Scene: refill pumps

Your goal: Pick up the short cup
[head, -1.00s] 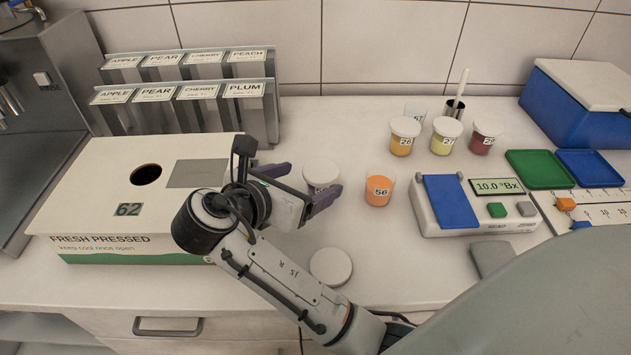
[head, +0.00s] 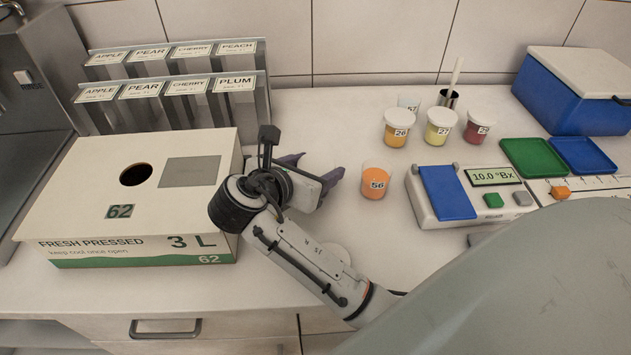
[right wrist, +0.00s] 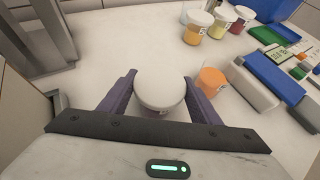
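My right gripper (head: 315,166) is open, low over the counter between the juice box and the orange cup 56 (head: 376,183). In the right wrist view, a white-lidded cup (right wrist: 160,88) stands between its two purple fingers, which lie close on either side. Whether they touch it cannot be told. Cup 56 is open-topped and stands just right of the fingers. An unlidded, pale cup 57 (head: 408,103) stands behind the lidded cups. My left gripper is not in view.
Lidded cups 26 (head: 397,129), yellow (head: 439,128) and red (head: 477,127) stand at the back. The refractometer (head: 470,195) is to the right, the juice box (head: 130,190) to the left. A round white lid (head: 335,252) lies partly behind my forearm.

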